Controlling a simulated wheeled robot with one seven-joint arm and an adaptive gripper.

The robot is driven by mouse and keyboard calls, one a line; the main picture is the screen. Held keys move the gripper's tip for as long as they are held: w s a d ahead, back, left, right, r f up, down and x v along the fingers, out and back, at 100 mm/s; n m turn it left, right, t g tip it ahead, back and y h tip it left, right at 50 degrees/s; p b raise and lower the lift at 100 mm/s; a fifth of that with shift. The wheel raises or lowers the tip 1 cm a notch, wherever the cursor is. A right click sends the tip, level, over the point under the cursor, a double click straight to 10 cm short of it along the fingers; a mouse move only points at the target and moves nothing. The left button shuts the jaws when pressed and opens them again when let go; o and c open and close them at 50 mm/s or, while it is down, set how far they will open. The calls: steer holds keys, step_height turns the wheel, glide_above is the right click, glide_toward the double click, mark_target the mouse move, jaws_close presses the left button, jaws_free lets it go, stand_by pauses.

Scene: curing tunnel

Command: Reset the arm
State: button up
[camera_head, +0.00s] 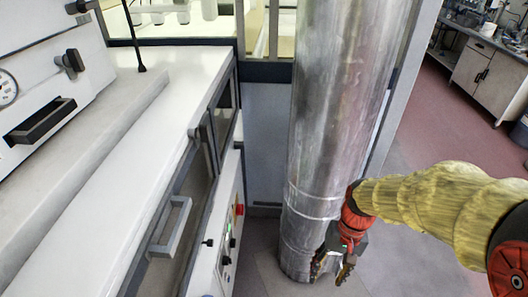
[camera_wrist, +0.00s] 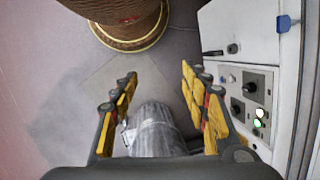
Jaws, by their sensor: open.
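My gripper (camera_head: 333,264) hangs low at the end of my yellow-sleeved arm, in front of or beside the lower part of a large metal cylinder. In the wrist view my gripper (camera_wrist: 164,108) shows its two yellow-padded fingers spread apart. Nothing is held between them. A grey metal cylindrical thing (camera_wrist: 157,132) shows below and between the fingers, apart from the pads as far as I can tell.
The tall metal cylinder (camera_head: 335,110) stands in the middle. A white cabinet with a handle (camera_head: 170,227) and control panel (camera_head: 230,225) is at left; the panel also shows in the wrist view (camera_wrist: 247,100). Open reddish floor (camera_head: 430,130) lies at right, with a workbench (camera_head: 487,75) beyond.

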steer(key=s+d+r+n+t+h, duration=0.1)
steer(key=r+t, duration=0.3)
steer(key=r, duration=0.5)
steer(key=s+r+n+t+h, duration=0.1)
steer(key=s+r+t, duration=0.3)
steer(key=r, duration=0.6)
steer(key=shift+d, duration=0.4)
steer(key=shift+c, duration=0.6)
